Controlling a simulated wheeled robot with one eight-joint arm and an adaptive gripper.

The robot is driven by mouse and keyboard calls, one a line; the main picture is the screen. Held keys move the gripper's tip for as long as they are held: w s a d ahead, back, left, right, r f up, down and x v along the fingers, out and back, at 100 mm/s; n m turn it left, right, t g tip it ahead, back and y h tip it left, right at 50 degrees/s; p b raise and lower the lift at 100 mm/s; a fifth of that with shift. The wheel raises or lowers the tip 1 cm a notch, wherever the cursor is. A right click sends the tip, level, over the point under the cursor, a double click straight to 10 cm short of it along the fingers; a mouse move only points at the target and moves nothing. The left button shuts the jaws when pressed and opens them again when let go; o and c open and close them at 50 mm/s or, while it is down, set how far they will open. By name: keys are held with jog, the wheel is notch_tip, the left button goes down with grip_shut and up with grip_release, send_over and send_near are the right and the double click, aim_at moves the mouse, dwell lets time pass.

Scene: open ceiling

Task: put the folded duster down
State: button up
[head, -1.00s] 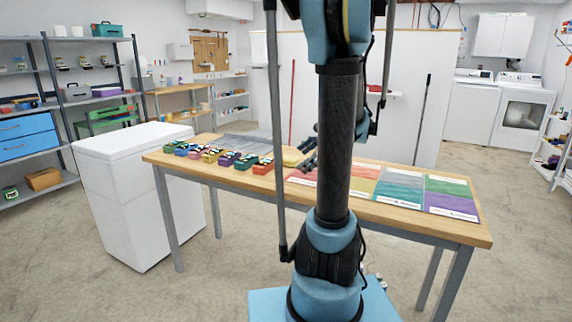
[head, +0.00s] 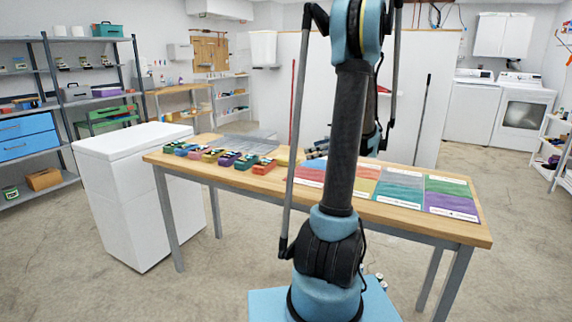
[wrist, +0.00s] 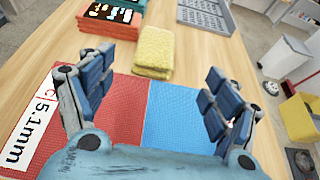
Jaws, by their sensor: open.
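The folded yellow duster (wrist: 154,52) lies flat on the wooden table in the wrist view, just beyond the red and blue mats. It looks like a stack of folded layers. In the head view a small part of the duster (head: 284,157) shows left of my arm. My gripper (wrist: 154,92) is open, with its blue fingers spread wide and nothing between them. It is over the red mat (wrist: 112,112) and blue mat (wrist: 183,118), apart from the duster. In the head view my gripper (head: 317,149) is mostly hidden behind my arm.
A row of several coloured boxes (head: 228,159) stands on the table's left half. A grey tray (wrist: 207,14) lies behind the duster. Coloured mats (head: 403,188) cover the right half. A yellow bin (wrist: 300,118) and white bucket (wrist: 284,58) stand beyond the table's edge.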

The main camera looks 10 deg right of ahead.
send_near(288, 157)
jog(key=x, duration=0.2)
jog(key=shift+w+a, duration=0.25)
jog(key=shift+a, duration=0.1)
jog(key=shift+s+f+x, duration=0.1)
jog(key=shift+x, duration=1.35)
jog(key=shift+s+f+x, duration=0.15)
jog(key=shift+x, duration=1.25)
jog(key=c, duration=1.2)
